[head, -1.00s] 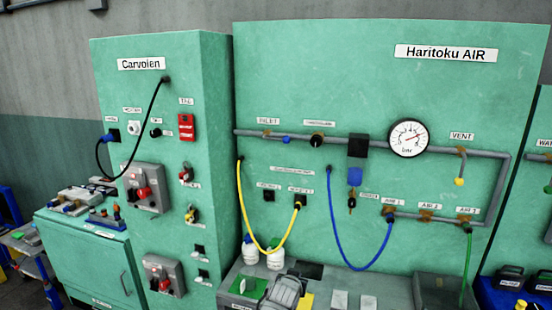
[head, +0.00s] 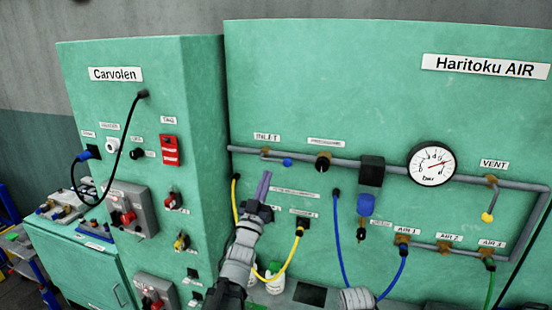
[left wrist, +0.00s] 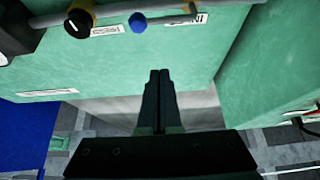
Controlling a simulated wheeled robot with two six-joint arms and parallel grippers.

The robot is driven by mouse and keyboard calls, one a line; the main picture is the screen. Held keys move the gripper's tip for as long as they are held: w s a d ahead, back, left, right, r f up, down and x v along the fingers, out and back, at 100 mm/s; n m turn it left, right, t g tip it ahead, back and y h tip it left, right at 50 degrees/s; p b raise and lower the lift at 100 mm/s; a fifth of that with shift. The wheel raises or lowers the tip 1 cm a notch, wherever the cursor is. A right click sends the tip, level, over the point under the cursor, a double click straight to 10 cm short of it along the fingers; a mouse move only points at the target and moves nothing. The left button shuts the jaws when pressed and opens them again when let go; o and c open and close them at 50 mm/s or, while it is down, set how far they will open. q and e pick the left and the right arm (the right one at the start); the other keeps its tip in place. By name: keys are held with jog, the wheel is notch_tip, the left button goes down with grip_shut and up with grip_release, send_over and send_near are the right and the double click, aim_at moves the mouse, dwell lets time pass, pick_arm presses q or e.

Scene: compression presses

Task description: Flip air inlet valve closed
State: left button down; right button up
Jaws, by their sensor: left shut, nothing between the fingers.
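The air inlet valve sits on the grey pipe under the INLET label (head: 267,137). Its blue handle knob (head: 287,162) lies right of the brass body (head: 265,151), the handle roughly along the pipe. The blue knob also shows in the left wrist view (left wrist: 138,22), near the top. My left gripper (head: 264,180) is shut and empty, pointing up just below and left of the knob, apart from it. In the left wrist view its fingers (left wrist: 160,75) are together, with the valve beyond their tips. My right gripper is not seen.
A black regulator knob (head: 322,163) is on the same pipe to the right, with a round gauge (head: 433,164) further along. Yellow (head: 284,268) and blue (head: 348,262) hoses hang below. The Carvolen cabinet (head: 150,57) stands close on the left.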

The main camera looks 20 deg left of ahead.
pick_arm(q)
jog(key=shift+w, duration=0.1)
jog(key=p+x, duration=0.6)
jog(key=x, duration=0.4)
jog(key=f+b, duration=0.2)
jog(key=b, duration=0.1)
jog(key=f+b, duration=0.2)
jog(key=shift+w, duration=0.25)
